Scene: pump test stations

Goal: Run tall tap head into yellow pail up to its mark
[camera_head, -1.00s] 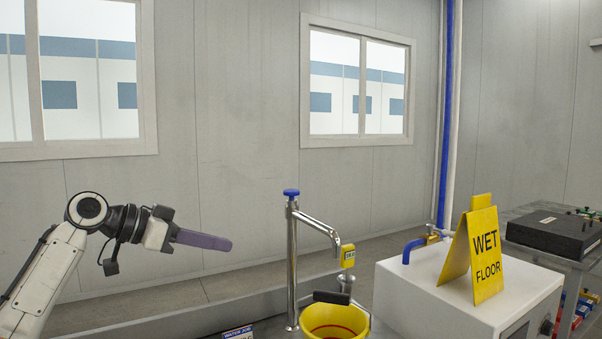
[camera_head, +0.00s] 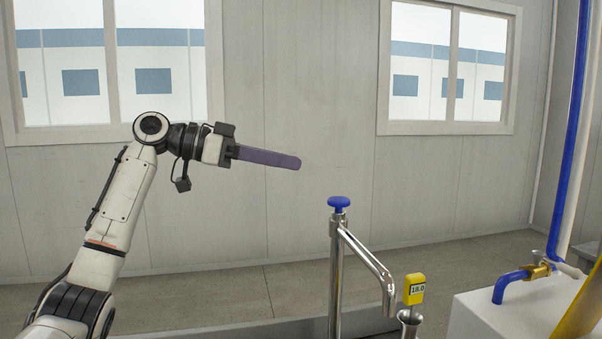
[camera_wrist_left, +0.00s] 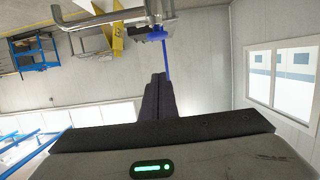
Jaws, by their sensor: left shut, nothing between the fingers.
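The tall tap (camera_head: 336,270) is a chrome post with a blue knob (camera_head: 339,202) on top and a spout sloping down to the right. My left gripper (camera_head: 297,163) is shut and empty, its dark purple fingers pointing right. In the head view its tips are up and left of the knob, apart from it. In the left wrist view the shut fingers (camera_wrist_left: 160,80) point toward the blue knob (camera_wrist_left: 157,35). The yellow pail is not in the head view; I cannot tell whether a yellow shape in the wrist view is it. My right gripper is not in view.
A small yellow display (camera_head: 414,289) reading 18.0 stands by the spout's end. A white box (camera_head: 500,315) with a blue hose and brass valve (camera_head: 538,270) is at the right. A yellow panel (camera_head: 582,305) cuts the right edge. The space left of the tap is clear.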

